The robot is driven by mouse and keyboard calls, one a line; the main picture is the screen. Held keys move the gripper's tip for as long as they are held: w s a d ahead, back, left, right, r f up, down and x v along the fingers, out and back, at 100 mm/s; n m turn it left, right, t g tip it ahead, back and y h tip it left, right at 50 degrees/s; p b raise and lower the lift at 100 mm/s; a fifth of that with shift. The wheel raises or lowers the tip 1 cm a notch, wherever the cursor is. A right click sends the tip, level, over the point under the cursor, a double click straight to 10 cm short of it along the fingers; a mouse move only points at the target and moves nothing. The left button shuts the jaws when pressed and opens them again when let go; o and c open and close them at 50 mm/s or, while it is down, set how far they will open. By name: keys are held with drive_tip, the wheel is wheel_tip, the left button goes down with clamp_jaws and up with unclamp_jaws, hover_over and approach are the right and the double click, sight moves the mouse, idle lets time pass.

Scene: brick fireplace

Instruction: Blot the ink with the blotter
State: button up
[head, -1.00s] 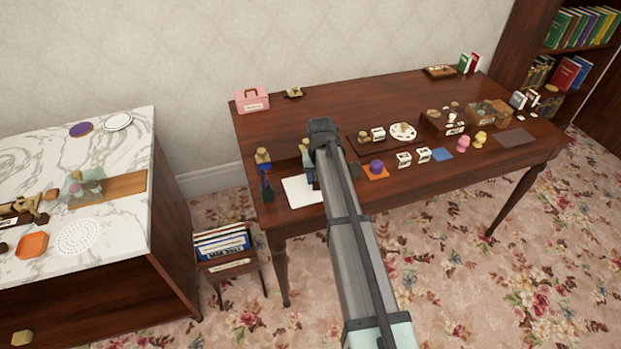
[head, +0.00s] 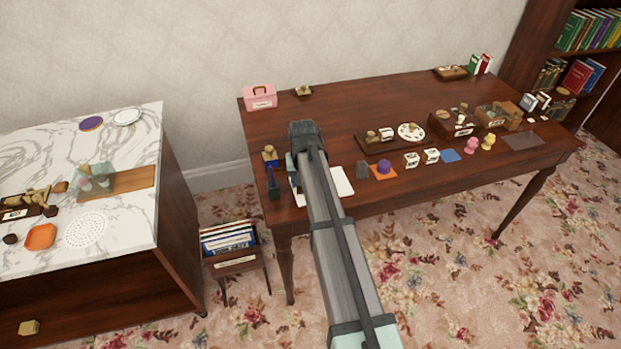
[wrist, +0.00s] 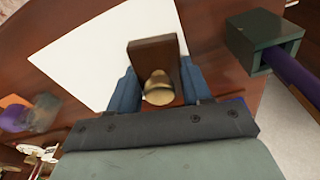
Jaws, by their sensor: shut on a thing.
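The blotter (wrist: 153,60), a dark brown wooden block with a brass knob, is between my gripper's blue fingers in the wrist view. My gripper (wrist: 161,92) is shut on it, over the white paper (wrist: 90,62). I cannot tell whether the blotter touches the paper. In the head view the paper (head: 341,180) lies near the left front of the dark wooden desk, partly covered by my arm. My gripper's fingers and the blotter are mostly hidden behind the arm there. No ink mark shows on the visible paper.
A dark green holder with a purple cylinder (wrist: 262,42) stands close right of the paper in the wrist view. A brass-topped item (head: 270,153) stands at the desk's left edge. Several small objects, including an orange mat (head: 383,172), lie right of the paper.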

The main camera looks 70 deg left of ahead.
drive_tip(key=shift+w+r, duration=0.1)
drive_tip(key=shift+r, duration=3.85)
